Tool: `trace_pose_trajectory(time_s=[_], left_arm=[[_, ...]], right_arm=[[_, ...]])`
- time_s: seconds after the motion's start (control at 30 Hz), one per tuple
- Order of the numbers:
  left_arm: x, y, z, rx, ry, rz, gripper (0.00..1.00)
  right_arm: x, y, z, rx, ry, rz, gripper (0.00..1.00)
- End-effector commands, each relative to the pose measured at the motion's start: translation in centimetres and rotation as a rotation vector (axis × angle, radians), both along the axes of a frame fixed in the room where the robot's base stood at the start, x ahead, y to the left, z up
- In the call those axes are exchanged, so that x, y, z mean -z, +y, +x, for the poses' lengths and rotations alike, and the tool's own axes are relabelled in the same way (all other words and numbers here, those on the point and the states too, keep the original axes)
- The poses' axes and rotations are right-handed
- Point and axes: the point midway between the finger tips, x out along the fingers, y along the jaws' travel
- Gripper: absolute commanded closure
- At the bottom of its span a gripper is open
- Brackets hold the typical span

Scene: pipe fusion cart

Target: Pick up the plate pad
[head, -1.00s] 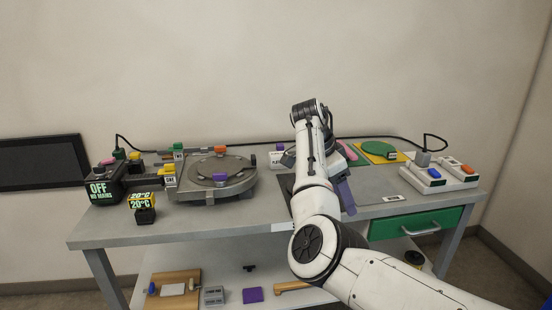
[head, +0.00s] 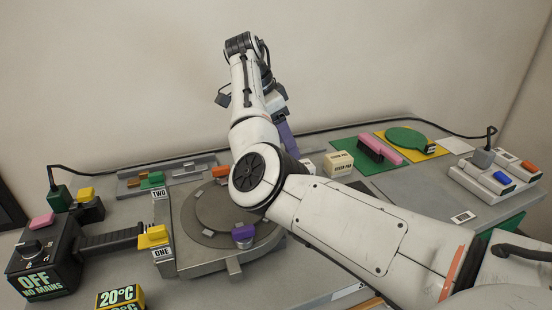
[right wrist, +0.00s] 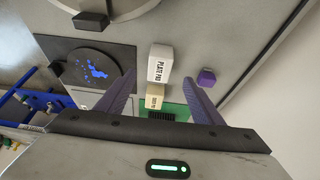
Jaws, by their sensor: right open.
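The plate pad (right wrist: 160,66) is a white block with dark "PLATE PAD" lettering, seen in the right wrist view. In the head view my right arm hides most or all of it. My right gripper (right wrist: 160,79) is open, its two purple fingers spread on either side of the plate pad in the picture. Nothing is gripped; I cannot tell the height gap. In the head view a purple finger of my right gripper (head: 287,134) shows beyond the forearm. My left gripper is not in view.
A cream cover pad block (head: 340,163) stands close to the plate pad; it also shows in the right wrist view (right wrist: 155,97). A small purple block (right wrist: 206,77) lies to its right there. A round plate machine (head: 190,230) fills the bench's left middle.

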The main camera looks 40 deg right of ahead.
Motion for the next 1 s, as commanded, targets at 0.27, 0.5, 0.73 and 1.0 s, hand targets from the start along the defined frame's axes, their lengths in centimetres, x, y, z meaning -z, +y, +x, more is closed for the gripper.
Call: trace_pose_trajectory(time_s=[0.27, 0.5, 0.73, 1.0], left_arm=[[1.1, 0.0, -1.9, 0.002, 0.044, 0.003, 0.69], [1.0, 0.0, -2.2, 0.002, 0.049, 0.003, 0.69], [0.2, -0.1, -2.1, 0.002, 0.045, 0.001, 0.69], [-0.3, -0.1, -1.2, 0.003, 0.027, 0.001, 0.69]], right_arm=[[2.6, -1.1, -0.4, 0.003, 0.002, 0.001, 0.39], [5.1, -2.3, -0.8, 0.002, 0.002, -0.001, 0.39], [7.9, -4.1, -1.3, 0.001, 0.003, 0.001, 0.39], [9.2, -4.6, -1.4, 0.001, 0.000, 0.000, 0.39]])
